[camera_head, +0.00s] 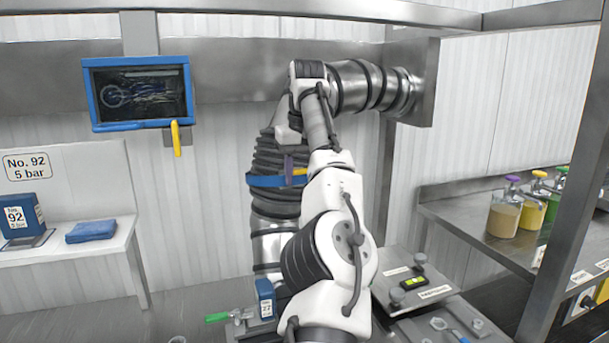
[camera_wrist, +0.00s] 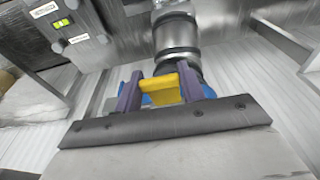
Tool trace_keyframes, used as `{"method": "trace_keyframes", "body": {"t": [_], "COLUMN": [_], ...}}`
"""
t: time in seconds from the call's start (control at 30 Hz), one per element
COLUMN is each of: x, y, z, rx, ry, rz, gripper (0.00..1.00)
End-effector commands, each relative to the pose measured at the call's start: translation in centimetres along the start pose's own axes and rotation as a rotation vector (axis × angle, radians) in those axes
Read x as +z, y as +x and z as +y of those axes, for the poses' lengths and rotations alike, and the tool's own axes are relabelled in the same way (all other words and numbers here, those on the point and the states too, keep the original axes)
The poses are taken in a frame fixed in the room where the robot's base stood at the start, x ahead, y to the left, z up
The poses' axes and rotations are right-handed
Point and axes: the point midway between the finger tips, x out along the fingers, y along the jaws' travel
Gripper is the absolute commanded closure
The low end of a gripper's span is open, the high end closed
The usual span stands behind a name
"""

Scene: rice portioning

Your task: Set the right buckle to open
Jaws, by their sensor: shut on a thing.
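A blue clamp band (camera_head: 264,181) runs around the dark ribbed sleeve on a steel pipe. A yellow buckle lever (camera_head: 299,172) shows on its right side, partly hidden by my arm. My gripper (camera_wrist: 161,82) has two purple fingers, one on each side of the yellow lever (camera_wrist: 158,96), and is shut on it. Blue parts of the band show behind the fingers in the wrist view. One purple finger (camera_head: 289,166) shows in the head view beside the lever. I cannot tell whether the buckle is open or closed.
A blue-framed screen (camera_head: 138,92) with a yellow handle (camera_head: 176,138) hangs at the left. A shelf with a blue cloth (camera_head: 91,231) stands below it. Jars (camera_head: 504,216) stand on the right-hand shelf. A steel panel with knobs (camera_head: 413,282) lies right of my arm.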

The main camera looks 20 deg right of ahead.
Motion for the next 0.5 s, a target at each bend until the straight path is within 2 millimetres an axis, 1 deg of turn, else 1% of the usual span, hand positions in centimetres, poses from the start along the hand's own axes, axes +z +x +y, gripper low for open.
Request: {"method": "trace_keyframes", "body": {"t": [0.47,0.5], "x": [-0.07,-0.08], "y": [-0.2,-0.2], "z": [-0.16,-0.17], "rx": [0.002,0.002], "ry": [-0.003,-0.003], "rz": [0.0,0.001], "gripper": [1.0,0.58]}}
